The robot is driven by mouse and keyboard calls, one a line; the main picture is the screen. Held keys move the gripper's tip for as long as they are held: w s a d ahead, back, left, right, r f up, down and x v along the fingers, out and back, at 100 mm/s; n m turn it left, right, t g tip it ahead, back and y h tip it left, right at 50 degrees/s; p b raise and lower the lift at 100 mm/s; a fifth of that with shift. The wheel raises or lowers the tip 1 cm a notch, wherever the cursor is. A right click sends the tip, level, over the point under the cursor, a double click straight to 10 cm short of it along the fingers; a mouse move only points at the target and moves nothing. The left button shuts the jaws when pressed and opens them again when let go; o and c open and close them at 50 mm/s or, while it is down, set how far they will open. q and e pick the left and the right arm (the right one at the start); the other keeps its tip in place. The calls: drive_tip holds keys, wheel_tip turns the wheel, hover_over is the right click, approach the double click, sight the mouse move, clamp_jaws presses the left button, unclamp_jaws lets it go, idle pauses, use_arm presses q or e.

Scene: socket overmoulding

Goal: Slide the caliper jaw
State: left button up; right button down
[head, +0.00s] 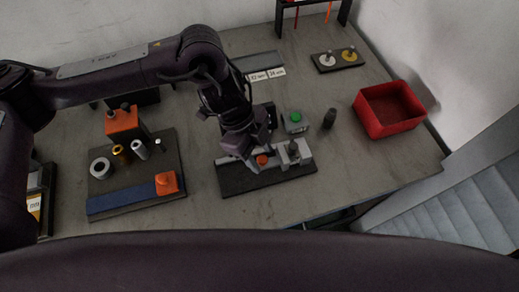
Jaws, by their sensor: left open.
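A dark base (240,187) on the bench carries a grey bar-like device that looks like the caliper (277,173). My left gripper (248,161) is open and points down at the left part of the device, close beside the orange knob. Whether its fingers touch the device cannot be told. The gripper and arm hide part of the device's far left side. My right gripper is not in view.
A dark mat (126,184) at left holds rings, small cylinders and orange blocks. A green-button box (295,121) and a dark cylinder (329,118) stand behind the device. A red bin (389,108) stands at right, with a small disc tray (338,60) behind. Bench between bin and device is clear.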

use_arm(q)
drive_tip(key=shift+c, duration=0.2)
clamp_jaws()
drive_tip(key=shift+s+a+p, duration=0.2)
drive_tip(key=shift+s+a, duration=0.05)
drive_tip(key=shift+a, duration=0.55)
drive_tip(key=shift+s+a+p, duration=0.2)
drive_tip(key=shift+s+a, duration=0.05)
drive_tip(key=shift+a, duration=0.55)
drive_tip(key=shift+o, duration=0.2)
unclamp_jaws()
drive_tip(key=shift+a, duration=0.1)
drive_tip(key=v, duration=0.7)
drive_tip(key=shift+a+r+b, duration=0.15)
drive_tip(key=shift+r+b, duration=0.15)
drive_tip(key=shift+b, duration=0.1)
